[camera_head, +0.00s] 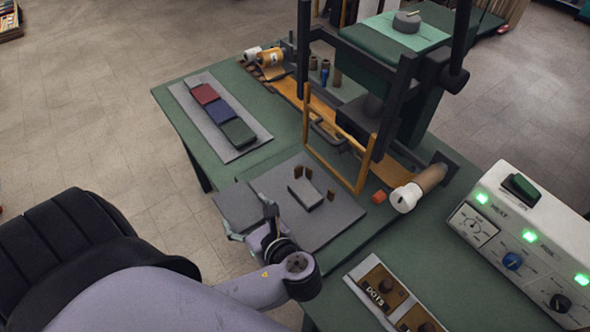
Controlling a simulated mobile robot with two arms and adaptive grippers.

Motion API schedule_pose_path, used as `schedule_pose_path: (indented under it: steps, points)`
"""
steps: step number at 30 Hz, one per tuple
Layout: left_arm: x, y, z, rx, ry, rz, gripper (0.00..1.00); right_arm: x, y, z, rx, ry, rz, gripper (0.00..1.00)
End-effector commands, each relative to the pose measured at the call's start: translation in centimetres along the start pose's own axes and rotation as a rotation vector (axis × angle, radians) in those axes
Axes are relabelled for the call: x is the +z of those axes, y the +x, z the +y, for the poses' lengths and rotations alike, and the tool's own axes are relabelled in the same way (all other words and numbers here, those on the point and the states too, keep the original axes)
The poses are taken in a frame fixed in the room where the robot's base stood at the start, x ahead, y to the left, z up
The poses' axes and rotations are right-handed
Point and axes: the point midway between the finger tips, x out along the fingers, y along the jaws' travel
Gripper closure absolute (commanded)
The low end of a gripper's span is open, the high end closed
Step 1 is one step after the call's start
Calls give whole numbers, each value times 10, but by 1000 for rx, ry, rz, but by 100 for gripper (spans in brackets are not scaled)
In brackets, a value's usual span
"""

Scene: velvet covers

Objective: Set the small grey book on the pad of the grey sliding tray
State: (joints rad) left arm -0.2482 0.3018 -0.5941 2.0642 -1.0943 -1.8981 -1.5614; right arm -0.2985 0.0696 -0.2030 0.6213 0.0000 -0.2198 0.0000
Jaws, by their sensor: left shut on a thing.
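My left gripper (257,223) is shut on the small grey book (237,204), a flat dark grey piece at the left edge of the grey sliding tray (338,222). The fingers cover part of the book's right side, and its height above the tray is hard to judge. The pad (305,194), a small raised grey block, sits on the tray to the right of the gripper. Small brown posts stand around the pad, and its top looks bare. My right gripper is out of view.
A grey strip (187,97) at the back left bears red, blue and dark green books. An orange frame (313,156) and a dark press (393,105) stand behind the tray. A white roll (406,197) and a control box (510,225) are to the right.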

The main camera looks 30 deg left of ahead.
Motion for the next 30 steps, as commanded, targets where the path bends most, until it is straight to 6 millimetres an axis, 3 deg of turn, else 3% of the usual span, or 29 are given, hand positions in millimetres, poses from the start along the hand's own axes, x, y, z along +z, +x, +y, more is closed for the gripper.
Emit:
schedule_pose_path:
  steps: [5, 17, 24, 26, 30]
  points:
    - [3, -1, -25, -1, -3, 0, 58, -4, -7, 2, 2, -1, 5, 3]
    - [4, 1, -133, -1, -1, 0, 58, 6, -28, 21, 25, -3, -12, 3]
    - [3, 2, -188, 0, -1, 0, 58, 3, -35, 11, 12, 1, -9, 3]
    - [3, 2, -200, -1, -1, 0, 58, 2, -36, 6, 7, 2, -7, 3]
    - [-20, 12, -196, 2, 5, 1, 58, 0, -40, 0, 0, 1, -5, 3]
